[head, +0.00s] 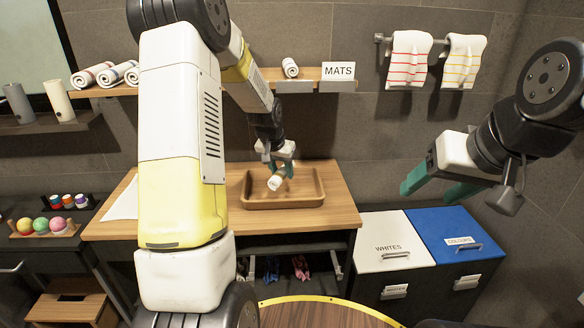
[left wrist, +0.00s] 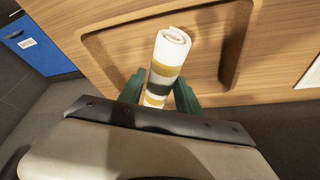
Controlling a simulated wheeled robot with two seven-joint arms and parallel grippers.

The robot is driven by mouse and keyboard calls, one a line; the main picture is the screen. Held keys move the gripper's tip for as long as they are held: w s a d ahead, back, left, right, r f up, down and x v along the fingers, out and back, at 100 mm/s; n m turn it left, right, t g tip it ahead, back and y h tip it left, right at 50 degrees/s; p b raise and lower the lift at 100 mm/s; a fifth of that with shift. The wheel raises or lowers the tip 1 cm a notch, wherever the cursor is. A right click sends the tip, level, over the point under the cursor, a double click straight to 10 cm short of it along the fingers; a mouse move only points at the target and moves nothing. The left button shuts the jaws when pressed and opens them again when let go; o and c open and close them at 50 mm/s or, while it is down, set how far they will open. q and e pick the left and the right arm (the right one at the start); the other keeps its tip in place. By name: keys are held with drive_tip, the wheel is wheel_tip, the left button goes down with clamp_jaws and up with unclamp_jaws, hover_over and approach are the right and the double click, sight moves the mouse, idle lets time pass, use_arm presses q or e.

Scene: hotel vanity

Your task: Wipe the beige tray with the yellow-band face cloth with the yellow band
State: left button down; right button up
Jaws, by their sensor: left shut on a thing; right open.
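My left gripper (head: 279,170) is shut on a rolled white face cloth (head: 275,182) over the beige tray (head: 284,203). In the left wrist view the cloth (left wrist: 167,62) shows yellow bands and a dark band, and it sits between the green fingers (left wrist: 158,92). The tray (left wrist: 232,50) lies below it in that view; I cannot tell whether the cloth touches the tray floor. The tray stands on the wooden counter (head: 338,205) and looks otherwise empty. My right gripper (head: 432,185) is open and empty, in the air at the right, above the laundry bins.
A white bin lid marked WHITES (head: 383,232) and a blue lid marked COLOURS (head: 440,226) are at the right. A shelf with a MATS sign (head: 339,71) and one rolled towel (head: 290,67) is behind the tray. Two striped towels hang on a rail (head: 440,41).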

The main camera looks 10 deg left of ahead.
use_arm(q)
drive_tip(key=shift+r, duration=0.15)
drive_tip(key=shift+r, duration=1.4)
